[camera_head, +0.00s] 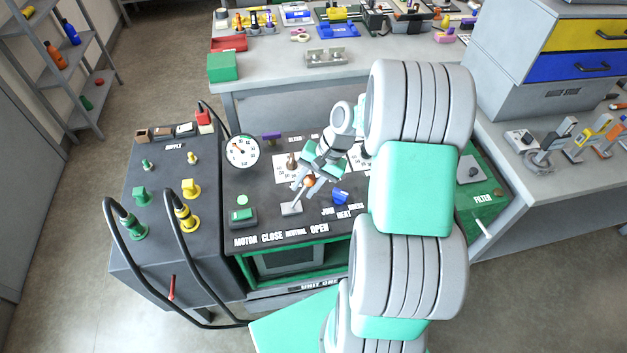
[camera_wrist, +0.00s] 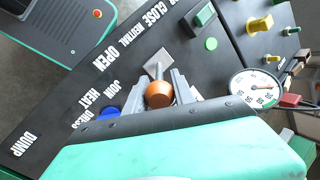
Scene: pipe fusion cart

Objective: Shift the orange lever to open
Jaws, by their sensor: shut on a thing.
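The orange lever has a round orange knob (camera_head: 309,181) on a metal stem. Its pale metal base plate (camera_head: 291,208) sits on the dark panel, above the printed words CLOSE, NEUTRAL and OPEN. My gripper (camera_head: 307,184) is at the knob, with a finger on each side of it. In the wrist view the orange knob (camera_wrist: 159,95) sits between the fingers of my gripper (camera_wrist: 158,88), which are shut on it. I cannot tell exactly which marked position the lever stands at.
A blue knob (camera_head: 341,197) is right of the lever, and a green switch (camera_head: 243,215) is left of it. A round gauge (camera_head: 242,152) stands at the panel's upper left. Black hoses (camera_head: 180,235) loop over the left supply unit. A filter box (camera_head: 483,190) is at right.

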